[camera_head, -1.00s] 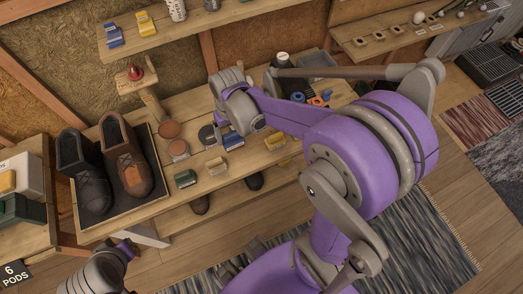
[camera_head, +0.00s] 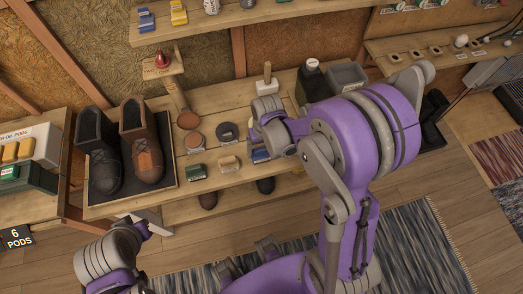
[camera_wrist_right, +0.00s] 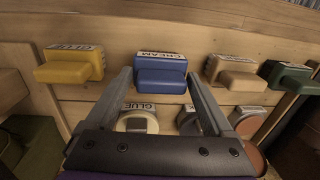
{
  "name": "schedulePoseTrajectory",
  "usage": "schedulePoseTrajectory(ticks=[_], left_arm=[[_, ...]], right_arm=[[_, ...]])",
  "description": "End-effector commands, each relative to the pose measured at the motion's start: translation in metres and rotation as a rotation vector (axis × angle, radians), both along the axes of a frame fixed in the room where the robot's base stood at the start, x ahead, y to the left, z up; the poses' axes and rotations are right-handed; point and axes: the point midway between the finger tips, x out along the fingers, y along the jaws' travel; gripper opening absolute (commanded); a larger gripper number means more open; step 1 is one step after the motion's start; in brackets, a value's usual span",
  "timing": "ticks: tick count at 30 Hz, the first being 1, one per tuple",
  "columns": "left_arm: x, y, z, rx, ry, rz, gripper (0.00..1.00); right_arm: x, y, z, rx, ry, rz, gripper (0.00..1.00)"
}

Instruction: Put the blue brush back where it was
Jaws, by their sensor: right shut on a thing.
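The blue brush (camera_wrist_right: 160,72) is between the two fingers of my right gripper (camera_wrist_right: 158,80), which is shut on it. In the wrist view it is level with its neighbours, between the yellow brush (camera_wrist_right: 70,66) and the tan brush (camera_wrist_right: 233,73). In the head view the blue brush (camera_head: 260,155) shows only partly below my right wrist, near the bench's front edge. I cannot tell if it rests on the wood. My left arm is at the lower left of the head view; its fingers do not show.
A green brush (camera_head: 196,172) continues the row. Round tins (camera_head: 188,120) stand behind it on the bench. Shoes (camera_head: 143,143) fill a tray on the left. A black bottle (camera_head: 312,80) and a grey bin (camera_head: 347,76) stand at the back right.

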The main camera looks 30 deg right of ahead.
Motion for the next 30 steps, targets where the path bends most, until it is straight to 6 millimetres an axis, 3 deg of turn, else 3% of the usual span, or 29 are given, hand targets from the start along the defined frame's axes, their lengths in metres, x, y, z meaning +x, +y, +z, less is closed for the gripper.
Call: schedulePoseTrajectory(ticks=[3, 14, 15, 17, 26, 30], left_arm=[[-0.001, 0.0, -0.002, 0.0, 0.001, 0.0, 0.0], [-0.002, 0.0, -0.006, 0.0, 0.003, 0.0, 0.0], [-0.002, 0.0, -0.006, 0.0, 0.003, 0.0, 0.0], [-0.001, 0.0, -0.005, 0.0, 0.003, 0.0, 0.0], [-0.001, 0.0, -0.002, 0.0, 0.001, 0.0, 0.0], [0.001, 0.0, 0.003, 0.0, -0.002, 0.0, 0.0]], right_arm=[[0.0, 0.0, -0.009, 0.0, 0.0, 0.0, 0.35], [-0.001, 0.0, -0.012, 0.0, 0.001, 0.0, 0.35], [-0.001, 0.0, -0.013, 0.0, 0.001, 0.0, 0.89], [0.0, 0.0, -0.012, 0.0, 0.0, 0.0, 1.0], [0.0, 0.0, -0.009, 0.0, 0.0, 0.0, 1.0], [0.0, -0.001, 0.008, 0.0, -0.001, 0.0, 1.0]])
